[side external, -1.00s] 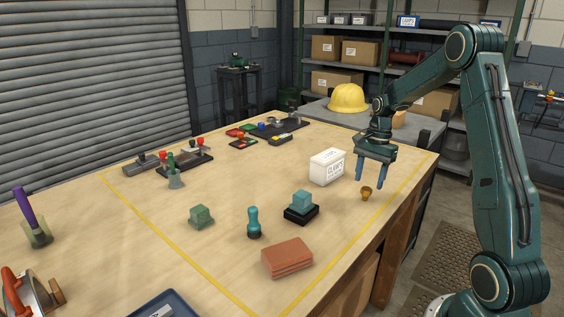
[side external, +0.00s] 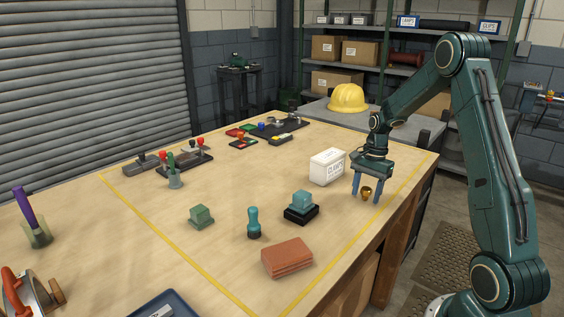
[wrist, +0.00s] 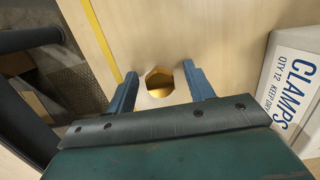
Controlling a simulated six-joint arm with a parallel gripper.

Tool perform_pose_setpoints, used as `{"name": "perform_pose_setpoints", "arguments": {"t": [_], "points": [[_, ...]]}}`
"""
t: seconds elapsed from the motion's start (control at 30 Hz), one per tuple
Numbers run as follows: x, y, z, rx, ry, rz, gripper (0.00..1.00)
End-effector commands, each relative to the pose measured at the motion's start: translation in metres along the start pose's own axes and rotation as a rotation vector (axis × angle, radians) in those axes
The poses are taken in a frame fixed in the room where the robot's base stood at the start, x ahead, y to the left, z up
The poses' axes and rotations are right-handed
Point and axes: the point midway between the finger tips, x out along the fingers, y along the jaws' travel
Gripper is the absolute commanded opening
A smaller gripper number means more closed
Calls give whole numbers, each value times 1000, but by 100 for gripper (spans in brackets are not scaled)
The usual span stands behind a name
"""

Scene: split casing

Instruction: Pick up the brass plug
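The brass plug (side external: 366,192) stands on the wooden table near its right edge, in front of the white clamps box. In the wrist view the plug (wrist: 159,82) shows as a gold shape between the two blue fingers, with a gap on each side. My gripper (side external: 366,197) is open and lowered around the plug, its fingertips close to the table. In the wrist view my gripper (wrist: 160,85) is nearer the plug on its left finger than on its right one.
The white clamps box (side external: 327,167) stands just left of my gripper, and close on the right in the wrist view (wrist: 293,85). A teal block on a black base (side external: 301,207) and brown-red slabs (side external: 287,257) lie nearer the camera. A yellow line (side external: 405,183) runs along the table edge.

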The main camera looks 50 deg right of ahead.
Motion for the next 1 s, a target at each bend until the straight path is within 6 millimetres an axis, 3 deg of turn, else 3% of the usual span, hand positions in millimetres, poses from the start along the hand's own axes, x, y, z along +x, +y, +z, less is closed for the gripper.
{"name": "perform_pose_setpoints", "arguments": {"t": [0.03, 0.27, 0.67, 1.0], "points": [[0, 0, 0, 0, 0, 0, 45], [0, 0, 0, 0, 0, 0, 0], [-4, 0, 0, 0, 1, -1, 0], [-40, -1, 5, -1, 3, -5, 0]]}}
